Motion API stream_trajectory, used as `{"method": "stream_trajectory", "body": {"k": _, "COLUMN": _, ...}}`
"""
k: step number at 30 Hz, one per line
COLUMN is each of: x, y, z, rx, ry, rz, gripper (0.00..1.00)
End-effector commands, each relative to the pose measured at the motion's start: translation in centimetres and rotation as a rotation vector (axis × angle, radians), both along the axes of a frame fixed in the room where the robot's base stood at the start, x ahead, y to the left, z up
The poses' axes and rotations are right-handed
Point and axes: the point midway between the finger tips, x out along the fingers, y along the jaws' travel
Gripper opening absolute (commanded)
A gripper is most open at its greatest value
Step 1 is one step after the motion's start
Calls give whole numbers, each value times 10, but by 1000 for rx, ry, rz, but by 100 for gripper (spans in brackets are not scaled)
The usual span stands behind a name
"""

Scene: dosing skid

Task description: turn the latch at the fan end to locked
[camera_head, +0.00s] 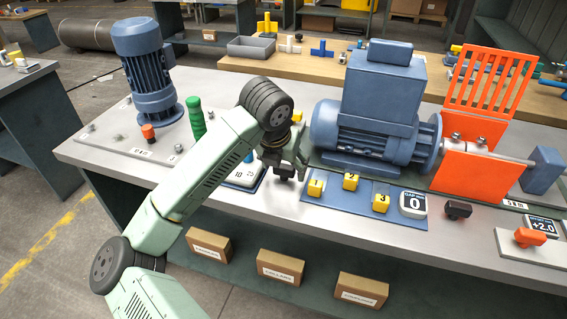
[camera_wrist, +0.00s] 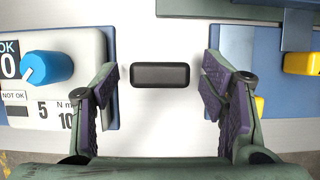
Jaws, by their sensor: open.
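A black latch (camera_wrist: 160,75) shows in the wrist view as a short rounded bar lying crosswise on the pale bench top. In the head view it is partly seen below my gripper (camera_head: 290,162), by the left end of the large blue motor (camera_head: 365,125). My gripper (camera_wrist: 160,105) is open, with one purple-padded finger on each side of the bar and visible gaps between. No contact shows. I cannot tell from any marking whether the latch is locked.
A torque unit with a blue knob (camera_wrist: 47,67) lies left of the latch. Yellow numbered blocks (camera_head: 350,181) sit on a blue mat (camera_head: 335,200) to the right. Another black latch (camera_head: 457,209) and an orange handle (camera_head: 529,238) are farther right, near an orange guard (camera_head: 470,175).

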Motion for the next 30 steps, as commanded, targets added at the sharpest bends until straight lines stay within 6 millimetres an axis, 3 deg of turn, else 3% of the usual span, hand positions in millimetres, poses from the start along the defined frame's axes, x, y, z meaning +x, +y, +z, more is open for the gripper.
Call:
{"method": "stream_trajectory", "body": {"k": 5, "x": 0, "y": 0, "z": 0, "rx": 0, "ry": 0, "rz": 0, "gripper": 66}}
{"method": "stream_trajectory", "body": {"k": 26, "x": 0, "y": 0, "z": 0, "rx": 0, "ry": 0, "rz": 0, "gripper": 19}}
{"method": "stream_trajectory", "body": {"k": 30, "x": 0, "y": 0, "z": 0, "rx": 0, "ry": 0, "rz": -2, "gripper": 18}}
